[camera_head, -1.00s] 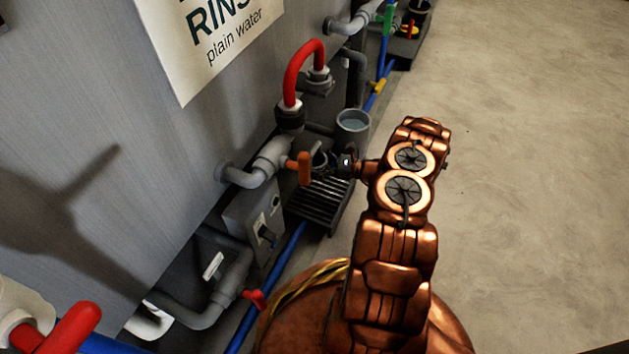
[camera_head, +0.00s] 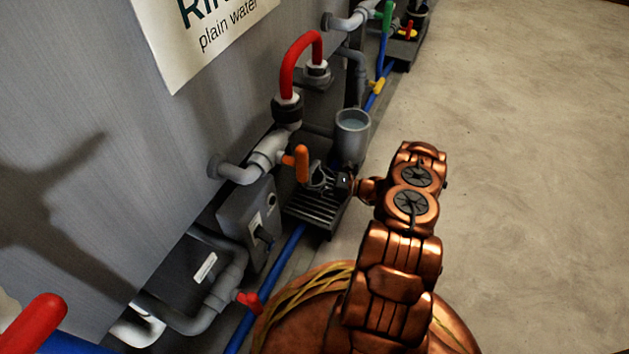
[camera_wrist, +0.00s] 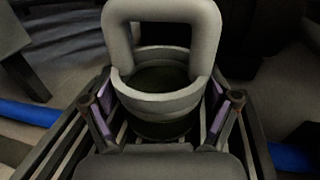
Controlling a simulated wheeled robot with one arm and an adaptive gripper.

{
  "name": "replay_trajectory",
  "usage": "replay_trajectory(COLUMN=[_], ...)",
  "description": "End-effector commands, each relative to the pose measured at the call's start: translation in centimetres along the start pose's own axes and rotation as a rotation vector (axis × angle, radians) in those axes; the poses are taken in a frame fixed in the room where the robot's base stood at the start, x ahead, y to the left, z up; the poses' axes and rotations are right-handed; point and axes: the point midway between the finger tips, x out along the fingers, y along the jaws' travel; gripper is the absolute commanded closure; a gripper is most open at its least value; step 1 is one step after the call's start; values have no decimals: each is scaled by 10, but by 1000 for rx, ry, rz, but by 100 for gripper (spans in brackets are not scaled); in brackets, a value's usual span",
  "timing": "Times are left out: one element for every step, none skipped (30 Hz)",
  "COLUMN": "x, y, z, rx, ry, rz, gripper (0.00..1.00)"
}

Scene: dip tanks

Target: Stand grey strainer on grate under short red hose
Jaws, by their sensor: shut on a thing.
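The grey strainer (camera_wrist: 158,105), a round cup with an arched handle at the top, sits between the purple-lined fingers of my gripper (camera_wrist: 162,112). In the wrist view it is upright, with grate bars around and below it. Whether its bottom touches the grate is hidden. In the head view my gripper (camera_head: 326,181) is low over the far part of the dark slatted grate (camera_head: 313,211), and the strainer is small and partly hidden there. The short red hose (camera_head: 300,59) arches between two grey pipe fittings above and behind the grate.
An orange valve handle (camera_head: 302,164) stands just left of my gripper. A grey open pot of water (camera_head: 352,124) is just beyond it. A blue pipe (camera_head: 281,262) runs along the floor beside the grey control box (camera_head: 245,225). Open floor (camera_head: 530,170) lies to the right.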

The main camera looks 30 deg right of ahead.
Motion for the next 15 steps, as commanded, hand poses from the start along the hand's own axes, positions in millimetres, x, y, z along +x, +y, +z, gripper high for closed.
replay_trajectory(x=[0, 0, 0, 0, 0, 0, 0, 0, 0, 0, 0, 0, 1, 0, 0], y=[0, 0, 0, 0, 0, 0, 0, 0, 0, 0, 0, 0, 0, 0, 0], z=[-1, -2, -3, -4, -5, -6, -6, -7, -9, -10, -11, -12, -13, -14, -15], rx=[0, 0, 0, 0, 0, 0, -1, -1, -1, -1, -1, -1, -1, -1, -1], ry=[0, 0, 0, 0, 0, 1, 1, 1, 2, 2, 3, 3, 4, 5, 6], rz=[0, 0, 0, -1, -1, -1, -1, -1, 0, 0, 0, 0, 0, -1, -1], gripper=[61, 61, 61, 61, 61, 61, 61, 61, 61, 61, 61, 61, 61, 61, 61])
